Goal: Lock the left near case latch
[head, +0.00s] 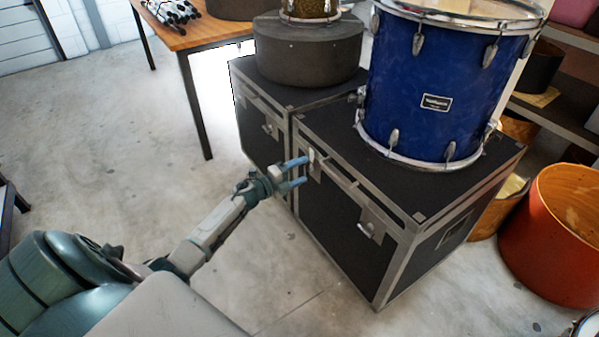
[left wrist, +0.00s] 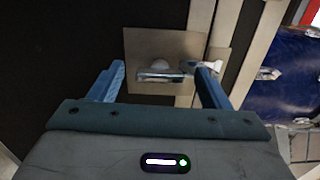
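The near black case (head: 330,215) has metal edges and two latches on its front. The left latch (head: 314,165) is partly hidden behind my fingers. In the left wrist view it is a metal plate (left wrist: 160,46) with a horizontal bar handle (left wrist: 160,76) and a small catch (left wrist: 203,66) beside it. My left gripper (head: 295,172) is open in front of this latch. In the left wrist view my blue fingers (left wrist: 158,84) are spread on either side of the handle; the right finger is close to the catch, and I cannot tell if it touches. My right gripper is not in view.
The near case's right latch (head: 370,228) is at its front right. A blue drum (head: 440,80) stands on this case. A second case (head: 258,128) with a round black case (head: 308,50) on top adjoins it. An orange drum (head: 555,235) is at right. Floor in front is clear.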

